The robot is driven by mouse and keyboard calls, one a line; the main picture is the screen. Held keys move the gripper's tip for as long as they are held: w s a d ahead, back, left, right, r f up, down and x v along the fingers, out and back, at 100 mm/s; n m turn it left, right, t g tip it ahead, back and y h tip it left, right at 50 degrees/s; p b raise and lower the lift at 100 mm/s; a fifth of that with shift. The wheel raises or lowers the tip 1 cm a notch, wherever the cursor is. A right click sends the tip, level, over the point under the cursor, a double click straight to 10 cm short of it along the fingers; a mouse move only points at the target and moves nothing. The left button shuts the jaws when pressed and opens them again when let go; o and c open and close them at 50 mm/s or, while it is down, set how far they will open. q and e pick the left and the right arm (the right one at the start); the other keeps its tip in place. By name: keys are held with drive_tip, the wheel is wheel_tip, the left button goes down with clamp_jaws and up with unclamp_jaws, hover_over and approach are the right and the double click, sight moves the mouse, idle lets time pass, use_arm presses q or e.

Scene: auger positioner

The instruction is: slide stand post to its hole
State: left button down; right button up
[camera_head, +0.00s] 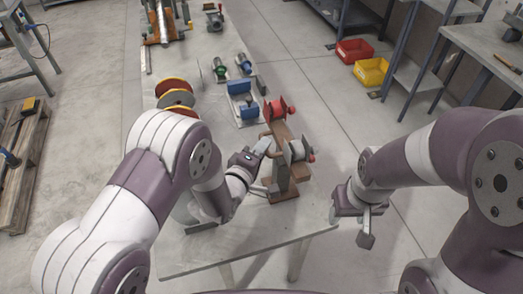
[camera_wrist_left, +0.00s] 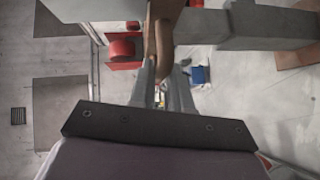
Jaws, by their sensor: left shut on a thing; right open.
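A brown stand (camera_head: 282,187) stands on the grey table, with brown upright parts, grey discs and red end pieces on top. My left gripper (camera_head: 266,146) is at the left side of its upper part. In the left wrist view the fingers (camera_wrist_left: 164,75) are shut on a brown curved part (camera_wrist_left: 163,42), which seems to be the stand post. Its lower end and the hole cannot be made out. My right gripper (camera_head: 350,228) is open and empty, right of the table's edge and apart from the stand.
The grey table (camera_head: 245,240) also holds a blue vise-like device (camera_head: 243,104), red-and-yellow discs (camera_head: 174,95) and small green-and-blue tools (camera_head: 220,68). A red bin (camera_head: 354,51) and a yellow bin (camera_head: 371,71) lie off the table. The table's front is mostly clear.

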use_arm(q)
drive_tip(key=c, duration=1.2)
unclamp_jaws()
drive_tip(key=shift+r, duration=0.1)
drive_tip(key=shift+o, duration=0.4)
drive_tip(key=b+v, duration=0.1)
drive_tip(key=v, duration=1.1)
drive_tip(key=shift+s, duration=0.3)
drive_tip(key=shift+a, duration=0.1)
